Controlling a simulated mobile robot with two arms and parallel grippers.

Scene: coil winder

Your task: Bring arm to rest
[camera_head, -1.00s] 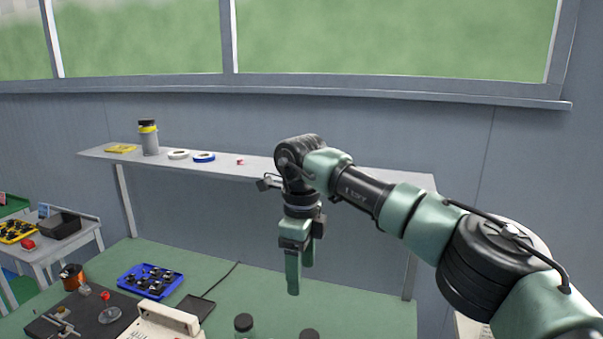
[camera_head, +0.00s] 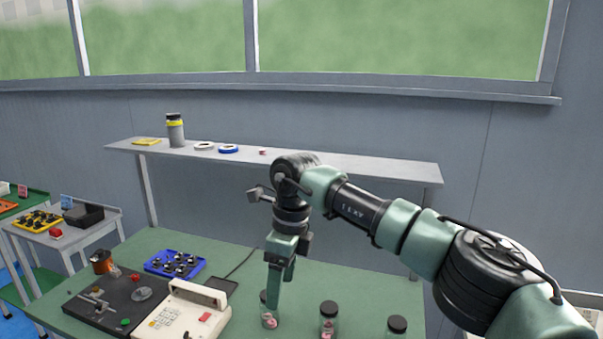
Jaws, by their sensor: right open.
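My right arm comes in from the right, with its gripper (camera_head: 281,290) pointing down over the green bench (camera_head: 365,290). The gripper is open, with nothing seen between its fingers. The nearer finger overlaps a dark-lidded glass jar (camera_head: 268,322) in the picture; I cannot tell whether they touch. Two similar jars, a middle one (camera_head: 328,329) and a right one (camera_head: 397,326), stand to the right of it. My left gripper is out of view.
A beige-topped device (camera_head: 180,318) and a dark winder base (camera_head: 110,300) stand on the bench's left. Behind them are a blue tray (camera_head: 150,266) and a copper spool (camera_head: 102,263). A grey shelf (camera_head: 370,167) spans the wall behind my arm. Side tables stand far left.

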